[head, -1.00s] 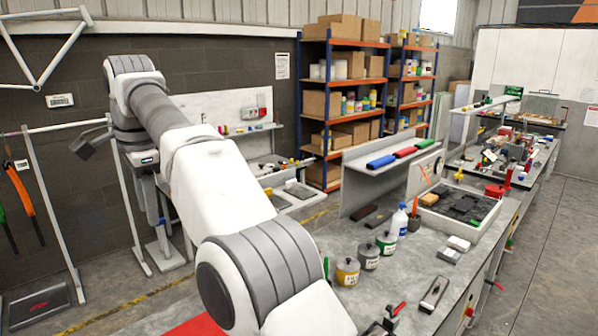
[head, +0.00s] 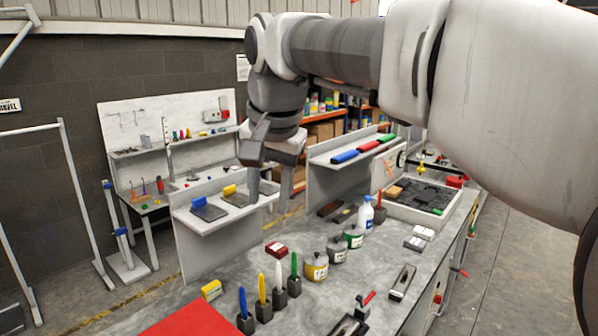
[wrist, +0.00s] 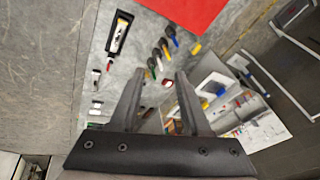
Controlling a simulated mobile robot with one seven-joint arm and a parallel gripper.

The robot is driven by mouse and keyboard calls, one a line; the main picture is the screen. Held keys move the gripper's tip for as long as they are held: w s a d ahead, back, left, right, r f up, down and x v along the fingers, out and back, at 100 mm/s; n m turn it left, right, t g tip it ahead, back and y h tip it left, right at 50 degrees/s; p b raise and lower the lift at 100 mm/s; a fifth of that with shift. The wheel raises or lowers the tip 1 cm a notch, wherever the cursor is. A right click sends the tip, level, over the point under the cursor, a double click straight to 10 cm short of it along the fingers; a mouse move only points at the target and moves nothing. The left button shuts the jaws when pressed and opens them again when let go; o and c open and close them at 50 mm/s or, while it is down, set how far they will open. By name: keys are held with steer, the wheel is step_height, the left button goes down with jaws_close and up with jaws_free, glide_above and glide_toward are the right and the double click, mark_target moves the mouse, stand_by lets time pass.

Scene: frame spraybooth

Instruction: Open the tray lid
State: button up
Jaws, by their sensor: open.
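My gripper (head: 270,192) hangs open and empty above the workbench, in front of the low white shelf (head: 225,222). Its two spread fingers also show in the wrist view (wrist: 159,74), with nothing between them. A shallow light-rimmed tray (head: 403,213) with dark contents lies at the bench's right, well apart from my gripper. I cannot tell which part is the tray lid.
Yellow, grey and green-labelled pots (head: 316,267) and a white bottle (head: 365,214) stand mid-bench. Upright coloured handles (head: 262,298) stand in front, beside a red mat (head: 195,320). A grey upright panel (head: 322,190) rises behind. My arm crosses the upper right.

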steer(key=s+d+f+n+b, duration=0.1)
steer(key=s+d+f, duration=0.2)
steer(key=s+d, duration=0.1)
steer(key=s+d+f+t, duration=0.1)
steer(key=s+d+f, duration=0.3)
steer(key=d, duration=0.3)
steer(key=shift+d+n+h+b, duration=0.2)
steer(key=shift+n+h+b, duration=0.1)
steer(key=shift+n+b, duration=0.1)
steer(key=shift+n+t+h, duration=0.4)
steer(key=shift+n, duration=0.5)
steer(key=s+d+f, duration=0.2)
steer(key=s+f, duration=0.1)
steer(key=s+d+f+b, duration=0.1)
steer(key=s+d+f, duration=0.1)
steer(key=s+f, duration=0.1)
steer(key=s+d+f, duration=0.3)
steer(key=f, duration=0.2)
steer(key=shift+s+f, duration=0.1)
steer(key=shift+s, duration=0.25)
steer(key=shift+c, duration=0.6)
steer(key=shift+s+d+f, duration=0.1)
steer(key=shift+f, duration=0.05)
steer(key=c, duration=0.5)
jaws_close()
steer(key=shift+d, duration=0.1)
